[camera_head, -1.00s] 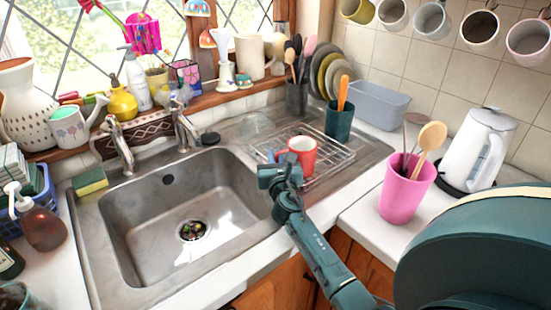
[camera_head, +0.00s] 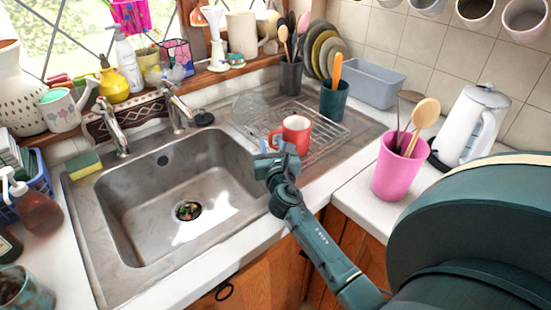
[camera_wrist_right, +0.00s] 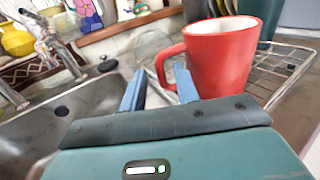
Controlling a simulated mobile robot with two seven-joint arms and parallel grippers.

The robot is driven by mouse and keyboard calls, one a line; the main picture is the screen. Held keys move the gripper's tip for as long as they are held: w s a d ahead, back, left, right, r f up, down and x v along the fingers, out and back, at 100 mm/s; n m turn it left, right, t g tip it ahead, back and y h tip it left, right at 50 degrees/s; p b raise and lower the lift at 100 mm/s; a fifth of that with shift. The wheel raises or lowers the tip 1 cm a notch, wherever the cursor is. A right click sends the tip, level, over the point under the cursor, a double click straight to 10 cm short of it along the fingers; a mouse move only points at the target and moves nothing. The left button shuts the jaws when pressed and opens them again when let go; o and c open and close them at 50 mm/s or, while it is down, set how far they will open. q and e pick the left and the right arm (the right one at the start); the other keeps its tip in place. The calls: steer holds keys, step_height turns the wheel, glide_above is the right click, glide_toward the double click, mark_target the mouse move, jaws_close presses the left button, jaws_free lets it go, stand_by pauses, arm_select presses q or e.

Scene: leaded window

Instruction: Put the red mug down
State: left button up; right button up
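The red mug (camera_head: 297,132) stands upright at the near side of the wire rack on the drainer, its handle toward the left. In the right wrist view the mug (camera_wrist_right: 222,58) is large and close, just beyond the fingers. My right gripper (camera_head: 271,148) is in front of the mug, on its handle side. In the wrist view my right gripper (camera_wrist_right: 160,74) has its two blue fingers apart, with nothing clamped between them. The handle is beyond the fingertips, partly behind the right finger. My left gripper is not in view.
The wire rack (camera_head: 325,143) lies right of the sink (camera_head: 130,220). A dark teal utensil holder (camera_head: 334,101) stands behind the mug. A clear glass item (camera_head: 250,108) is to its left. A pink utensil cup (camera_head: 396,172) and a white kettle (camera_head: 470,125) stand at right.

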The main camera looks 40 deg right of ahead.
steer(key=v, duration=0.8)
stand_by(0.4)
